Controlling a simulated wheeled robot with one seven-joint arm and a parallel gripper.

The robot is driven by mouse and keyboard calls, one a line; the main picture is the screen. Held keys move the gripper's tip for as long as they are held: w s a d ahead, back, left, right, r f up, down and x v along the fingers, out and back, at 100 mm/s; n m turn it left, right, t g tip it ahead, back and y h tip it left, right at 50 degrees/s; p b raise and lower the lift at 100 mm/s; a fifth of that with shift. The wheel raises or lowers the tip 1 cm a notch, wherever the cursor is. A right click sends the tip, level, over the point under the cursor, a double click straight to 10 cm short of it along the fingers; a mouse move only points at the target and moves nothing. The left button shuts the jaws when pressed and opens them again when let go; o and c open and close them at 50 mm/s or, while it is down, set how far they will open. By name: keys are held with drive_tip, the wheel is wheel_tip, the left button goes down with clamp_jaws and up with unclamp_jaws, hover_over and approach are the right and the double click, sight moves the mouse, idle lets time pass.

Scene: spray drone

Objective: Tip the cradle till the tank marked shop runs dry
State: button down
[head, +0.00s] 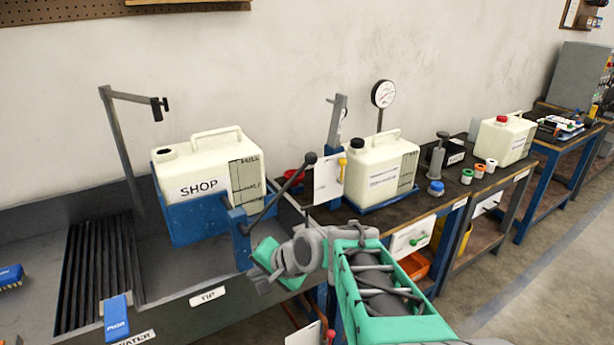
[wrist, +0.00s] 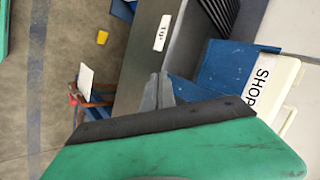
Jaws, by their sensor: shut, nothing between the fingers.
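The cream tank marked SHOP (head: 215,165) sits in the blue cradle (head: 185,222) at the left, looking roughly upright, with a dark open mouth at its top left. A scale with a FULL mark is on its right side; its liquid level is not clear. The cradle's lever (head: 282,190) slants up right to a dark knob. My gripper (head: 262,283) is just right of the cradle, below the lever, apart from the knob. In the wrist view its fingers (wrist: 158,92) are shut and empty, near the cradle (wrist: 222,68) and tank (wrist: 285,85).
The sink edge bears a TIP label (head: 207,296). A second cream tank (head: 380,170) and pressure gauge (head: 383,94) stand on the bench at right. Open floor lies far right.

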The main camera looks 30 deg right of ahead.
drive_tip(key=w+d+r+m+t, duration=0.2)
drive_tip(key=d+r+m+t, duration=0.1)
drive_tip(key=d+m, duration=0.3)
drive_tip(key=w+d+r+m+t, duration=0.2)
drive_tip(key=d+m+t, duration=0.1)
drive_tip(key=d+m, duration=0.25)
drive_tip(key=s+d+r+m+t+h+b, duration=0.1)
drive_tip(key=s+d+r+m+t, duration=0.1)
drive_tip(key=d+r+m+t, duration=0.3)
drive_tip(key=s+d+r+m+h, duration=0.1)
drive_tip(key=s+d+r+m, duration=0.1)
drive_tip(key=d+m, duration=0.3)
drive_tip(key=w+r+n+p, duration=0.1)
drive_tip(key=w+r+p, duration=0.4)
drive_tip(key=w+p, duration=0.2)
drive_tip(key=shift+w+a, duration=0.35)
drive_tip(key=shift+w, duration=0.05)
